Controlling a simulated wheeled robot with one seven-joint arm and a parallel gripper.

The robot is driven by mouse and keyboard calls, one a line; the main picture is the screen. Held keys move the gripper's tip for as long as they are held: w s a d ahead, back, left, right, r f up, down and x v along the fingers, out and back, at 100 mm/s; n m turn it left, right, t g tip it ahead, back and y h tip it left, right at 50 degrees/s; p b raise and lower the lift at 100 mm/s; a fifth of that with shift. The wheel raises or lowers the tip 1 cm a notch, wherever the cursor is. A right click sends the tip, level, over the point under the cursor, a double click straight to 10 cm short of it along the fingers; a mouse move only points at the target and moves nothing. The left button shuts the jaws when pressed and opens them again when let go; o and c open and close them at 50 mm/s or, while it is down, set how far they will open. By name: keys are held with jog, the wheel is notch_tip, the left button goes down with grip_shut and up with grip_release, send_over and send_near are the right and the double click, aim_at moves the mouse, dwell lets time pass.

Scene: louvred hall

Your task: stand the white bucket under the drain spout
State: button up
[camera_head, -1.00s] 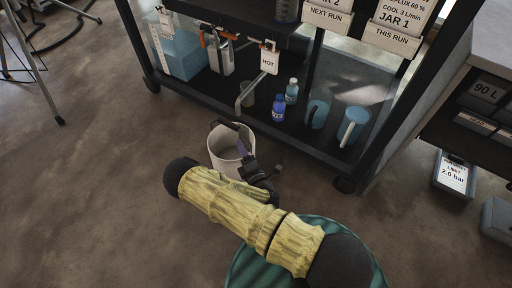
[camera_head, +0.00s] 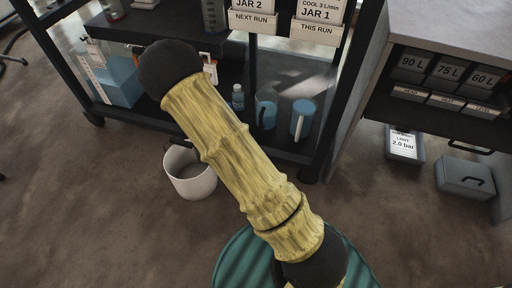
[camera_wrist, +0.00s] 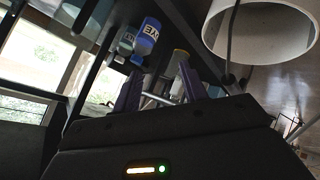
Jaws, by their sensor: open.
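The white bucket (camera_head: 192,181) stands upright on the floor in front of the dark trolley. Its dark handle lies at the rim. In the wrist view the bucket (camera_wrist: 222,42) is at the upper right, its mouth and handle showing, outside my fingers. My gripper (camera_wrist: 160,88) is open, two purple fingers apart, nothing seen held between them; my arm hides it in the head view. The drain spout is hidden behind my arm in the head view; only part of a white tag (camera_head: 208,68) near it shows. I cannot clearly pick out the spout in the wrist view.
The dark trolley's lower shelf holds a blue tank (camera_head: 120,82), a small bottle (camera_head: 238,97) and blue jugs (camera_head: 303,118). A blue DYE bottle (camera_wrist: 147,37) shows beyond my fingers. Grey boxes (camera_head: 465,178) lie at right. Floor left of the bucket is clear.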

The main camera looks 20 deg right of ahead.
jog(key=s+d+r+m+g+y, duration=0.1)
jog(key=s+d+r+m+g, duration=0.1)
jog(key=s+r, duration=0.6)
jog(key=s+d+r+m+g+y, duration=0.1)
jog(key=s+d+r+m+g, duration=0.2)
jog(key=s+r, duration=0.5)
jog(key=s+m+g, duration=0.1)
jog(key=s+g, duration=0.1)
jog(key=s, duration=0.1)
jog(key=shift+s+r, duration=0.15)
jog(key=shift+r, duration=0.2)
jog(key=w+p+v, duration=0.1)
jog(key=p+v, duration=0.6)
jog(key=w+r+p+v, duration=0.1)
jog(key=w+p+v, duration=0.1)
jog(key=p+v, duration=0.6)
jog(key=shift+w, duration=0.3)
jog(key=shift+d+f, duration=0.15)
jog(key=shift+c, duration=0.6)
